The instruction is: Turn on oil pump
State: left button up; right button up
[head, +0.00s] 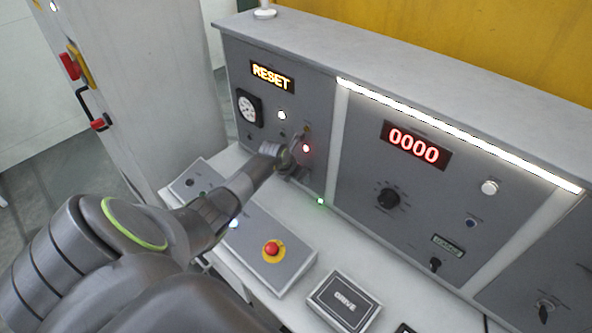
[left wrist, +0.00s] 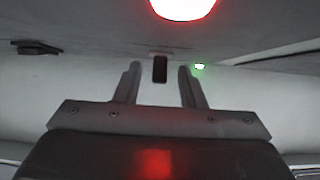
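My left arm reaches to the lower part of the grey left panel (head: 315,100). My left gripper (head: 298,160) is at the panel face, just below a lit red lamp (head: 306,148). In the left wrist view its two fingers (left wrist: 160,85) are apart, with a small dark upright piece (left wrist: 160,69) between the tips. It looks like a switch handle, but I cannot tell whether the fingers touch it. The red lamp glows large at the top there (left wrist: 183,8). No readable oil pump label shows. My right gripper is out of view.
A RESET display (head: 272,77), a gauge (head: 249,108) and a white lamp (head: 282,115) are above the gripper. A green lamp (head: 320,201) is to its right. A red emergency button (head: 271,248) and DRIVE box (head: 344,300) are on the desk.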

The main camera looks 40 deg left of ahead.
pick_arm(q)
jog(key=b+v, duration=0.4)
jog(key=v, duration=1.3)
jog(key=shift+s+a+r, duration=0.1)
jog(key=shift+r, duration=0.05)
dwell(0.3)
